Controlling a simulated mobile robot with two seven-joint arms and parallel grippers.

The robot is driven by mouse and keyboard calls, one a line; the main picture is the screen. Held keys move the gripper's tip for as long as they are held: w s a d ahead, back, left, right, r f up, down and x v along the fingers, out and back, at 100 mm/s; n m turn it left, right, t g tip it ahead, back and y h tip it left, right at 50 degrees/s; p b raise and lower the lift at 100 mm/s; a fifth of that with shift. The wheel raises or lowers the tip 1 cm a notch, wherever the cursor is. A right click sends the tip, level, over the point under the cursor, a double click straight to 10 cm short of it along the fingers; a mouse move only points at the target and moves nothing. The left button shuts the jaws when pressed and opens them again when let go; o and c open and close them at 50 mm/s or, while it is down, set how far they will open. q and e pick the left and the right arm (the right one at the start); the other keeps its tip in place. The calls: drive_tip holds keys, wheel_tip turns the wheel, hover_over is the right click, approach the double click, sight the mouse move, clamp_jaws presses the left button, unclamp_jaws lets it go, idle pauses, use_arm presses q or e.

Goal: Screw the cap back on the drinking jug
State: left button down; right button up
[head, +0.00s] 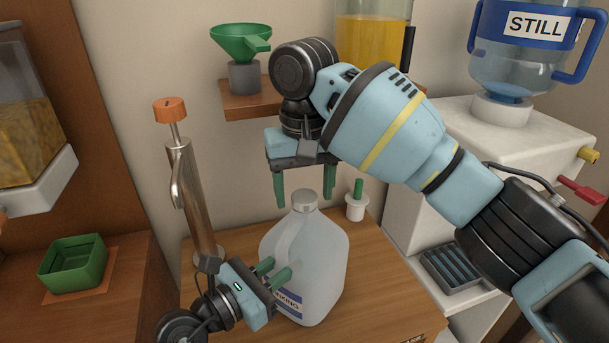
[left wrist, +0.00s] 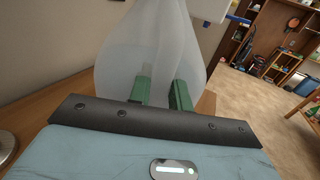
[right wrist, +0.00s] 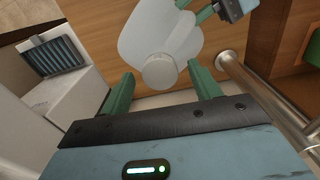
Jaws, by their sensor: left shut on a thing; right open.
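The drinking jug (head: 318,262) is a translucent white jug with a handle, standing upright on the wooden table. A grey-white round cap (head: 304,201) sits on top of its neck; I cannot tell how tightly. My left gripper (head: 275,270) is shut on the jug at its handle side; the jug fills the upper part of the left wrist view (left wrist: 125,70). My right gripper (head: 304,201) is open, pointing down from above with one finger on each side of the cap. In the right wrist view the cap (right wrist: 160,70) lies between the fingers, with gaps on both sides.
A metal pump with an orange top (head: 170,110) stands left of the jug. A small white bottle with a green stick (head: 357,207) stands behind right. A wall shelf (head: 250,107) holds a green funnel (head: 240,40). A white water dispenser (head: 525,130) is at right.

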wheel_tip(320, 180, up, 12)
idle(0.5)
use_arm(q)
drive_tip(key=c, duration=1.2)
unclamp_jaws()
drive_tip(key=v, duration=0.8)
drive_tip(key=shift+b, duration=0.35)
use_arm(e)
drive_tip(key=shift+w+f, duration=0.15)
drive_tip(key=shift+f, duration=0.6)
use_arm(q)
drive_tip(key=shift+d+f, duration=0.1)
use_arm(e)
drive_tip(key=shift+f, duration=0.1)
